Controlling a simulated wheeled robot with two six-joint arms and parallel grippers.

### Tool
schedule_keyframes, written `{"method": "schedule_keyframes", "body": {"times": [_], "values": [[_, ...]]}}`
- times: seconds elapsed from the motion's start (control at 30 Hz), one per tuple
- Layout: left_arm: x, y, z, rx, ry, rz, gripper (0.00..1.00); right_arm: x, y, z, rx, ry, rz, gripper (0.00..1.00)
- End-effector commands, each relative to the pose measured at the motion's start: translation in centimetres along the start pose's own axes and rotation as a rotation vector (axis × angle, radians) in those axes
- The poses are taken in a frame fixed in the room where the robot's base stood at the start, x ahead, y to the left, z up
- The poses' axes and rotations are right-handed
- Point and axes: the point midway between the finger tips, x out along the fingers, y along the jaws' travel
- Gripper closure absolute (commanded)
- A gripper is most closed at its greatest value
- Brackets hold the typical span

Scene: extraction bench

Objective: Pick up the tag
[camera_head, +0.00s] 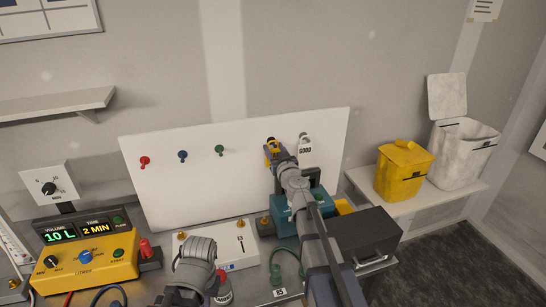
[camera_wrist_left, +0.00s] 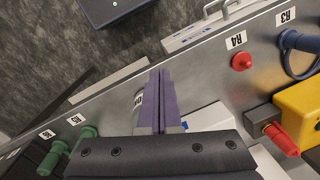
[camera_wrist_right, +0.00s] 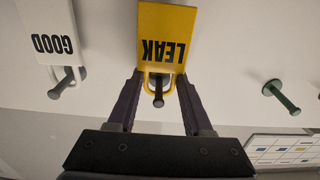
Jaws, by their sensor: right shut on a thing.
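The yellow LEAK tag (camera_wrist_right: 162,38) is at a dark peg (camera_wrist_right: 158,98) on the white board, with its wire loop around the peg in the right wrist view. My right gripper (camera_wrist_right: 158,90) has its two fingers on either side of the loop and is shut on the tag. In the head view the right gripper (camera_head: 274,150) is up at the board, partly covering the yellow tag (camera_head: 269,144). A white GOOD tag (camera_wrist_right: 54,38) hangs on the neighbouring peg. My left gripper (camera_wrist_left: 160,88) has its fingers together above the bench; nothing is visible between them.
The white board (camera_head: 180,190) carries red (camera_head: 145,161), blue (camera_head: 182,155) and green (camera_head: 219,150) pegs. A yellow control box (camera_head: 85,262) stands at the bench's left. A dark box (camera_head: 366,236) is right of my right arm. A yellow bin (camera_head: 403,172) stands on the right shelf.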

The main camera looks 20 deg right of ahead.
Motion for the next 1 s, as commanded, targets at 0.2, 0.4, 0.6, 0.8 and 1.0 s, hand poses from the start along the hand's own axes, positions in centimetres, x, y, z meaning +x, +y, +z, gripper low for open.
{"method": "schedule_keyframes", "body": {"times": [0.2,0.4,0.6,0.8,1.0], "values": [[0.0,0.0,0.0,0.0,0.0,0.0,1.0,0.0,0.0,0.0,0.0,0.0,0.0,0.96],[0.0,0.0,0.0,0.0,0.0,0.0,1.0,0.0,0.0,0.0,0.0,0.0,0.0,1.0],[-0.2,0.0,0.0,0.0,0.0,0.0,1.0,0.0,0.0,-0.2,0.0,0.0,0.0,1.0],[-1.5,-0.1,0.1,0.0,0.0,0.0,1.0,0.0,0.2,-1.5,0.0,0.0,-0.001,1.0],[-1.5,-0.1,0.1,0.001,0.0,0.0,1.0,-2.8,0.1,-1.5,0.0,0.0,-0.004,1.0]]}}
